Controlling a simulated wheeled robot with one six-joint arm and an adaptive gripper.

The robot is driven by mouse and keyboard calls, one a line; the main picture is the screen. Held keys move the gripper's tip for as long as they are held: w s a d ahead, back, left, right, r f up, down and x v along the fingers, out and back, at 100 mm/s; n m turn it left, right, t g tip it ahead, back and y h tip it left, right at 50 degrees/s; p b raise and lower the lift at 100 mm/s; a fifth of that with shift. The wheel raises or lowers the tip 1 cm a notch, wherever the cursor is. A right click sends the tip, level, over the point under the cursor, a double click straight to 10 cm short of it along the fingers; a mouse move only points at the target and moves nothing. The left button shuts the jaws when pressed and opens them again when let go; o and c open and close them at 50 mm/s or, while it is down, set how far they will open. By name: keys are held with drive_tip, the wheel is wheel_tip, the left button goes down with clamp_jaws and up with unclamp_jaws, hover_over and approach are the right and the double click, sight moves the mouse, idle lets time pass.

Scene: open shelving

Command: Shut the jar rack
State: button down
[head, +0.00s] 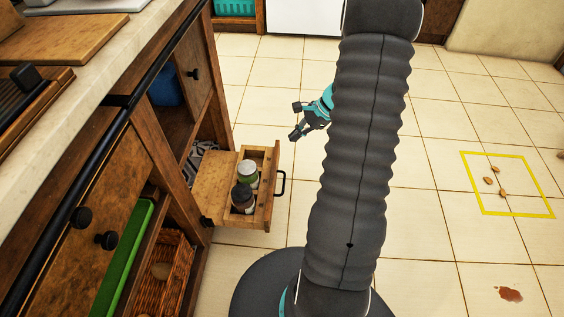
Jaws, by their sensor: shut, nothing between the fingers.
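The jar rack (227,178) is a wooden pull-out drawer, drawn out from the cabinet on the left. Two jars stand in it: one with a green and white look (248,174) and a dark one (243,197). Its front panel carries a black bar handle (282,184). My gripper (296,121) is above and to the right of the rack in the picture, apart from the handle. It is shut and empty. Its wrist is partly hidden behind my dark column.
The wooden cabinet (88,219) has black knobs and a black rail along the counter. A wicker basket (168,266) sits in a lower opening. Tiled floor is free right of the rack. A yellow-outlined square (467,181) and a reddish spill (510,294) lie on the right.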

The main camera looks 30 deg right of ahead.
drive_tip(key=s+d+f+m+t+y, duration=0.15)
drive_tip(key=d+f+m, duration=0.5)
drive_tip(key=f, duration=0.65)
drive_tip(key=w+r+x, duration=0.1)
drive_tip(key=w+x, duration=0.1)
drive_tip(key=x, duration=1)
drive_tip(key=shift+a+r+n+p, duration=0.25)
drive_tip(key=shift+a+n+p, duration=0.1)
drive_tip(key=shift+a, duration=0.1)
drive_tip(key=shift+h, duration=0.25)
